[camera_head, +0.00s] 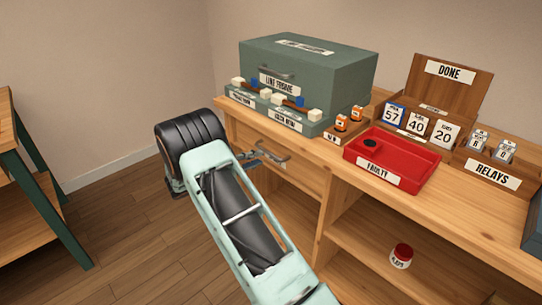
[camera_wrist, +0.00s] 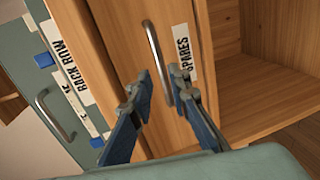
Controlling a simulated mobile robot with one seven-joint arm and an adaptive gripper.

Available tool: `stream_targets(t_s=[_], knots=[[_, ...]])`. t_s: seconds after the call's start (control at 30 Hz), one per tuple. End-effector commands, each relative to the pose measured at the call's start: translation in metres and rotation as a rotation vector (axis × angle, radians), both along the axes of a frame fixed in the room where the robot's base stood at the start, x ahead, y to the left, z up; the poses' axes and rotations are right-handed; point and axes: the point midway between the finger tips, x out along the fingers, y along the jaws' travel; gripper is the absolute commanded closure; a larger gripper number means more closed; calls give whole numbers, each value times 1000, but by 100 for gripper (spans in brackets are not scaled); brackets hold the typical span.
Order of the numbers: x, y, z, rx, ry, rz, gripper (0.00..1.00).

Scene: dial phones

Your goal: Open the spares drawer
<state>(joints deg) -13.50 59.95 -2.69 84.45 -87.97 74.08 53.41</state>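The spares drawer (camera_wrist: 132,40) is a wooden drawer front under the bench top and looks shut; in the head view its front (camera_head: 238,124) is partly hidden by my arm. A white SPARES label (camera_wrist: 184,52) and a curved metal handle (camera_wrist: 152,47) are on it. The handle also shows in the head view (camera_head: 275,157). My gripper (camera_wrist: 162,77) is open at the handle, with one finger on each side of the bar and small gaps visible. In the head view my gripper (camera_head: 259,157) is beside the handle, partly hidden behind my arm.
A green line-finding case (camera_head: 310,75) stands on the bench above the drawer. A jar (camera_head: 401,257) stands on the shelf below.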

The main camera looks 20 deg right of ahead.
Motion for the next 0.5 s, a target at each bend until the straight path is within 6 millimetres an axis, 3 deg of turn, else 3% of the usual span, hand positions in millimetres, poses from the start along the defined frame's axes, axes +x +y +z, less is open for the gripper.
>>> stream_targets(t_s=[0.23,0.5], knots=[[15,-45,-12,2,1,-2,83],[24,-67,-15,1,1,1,83]])
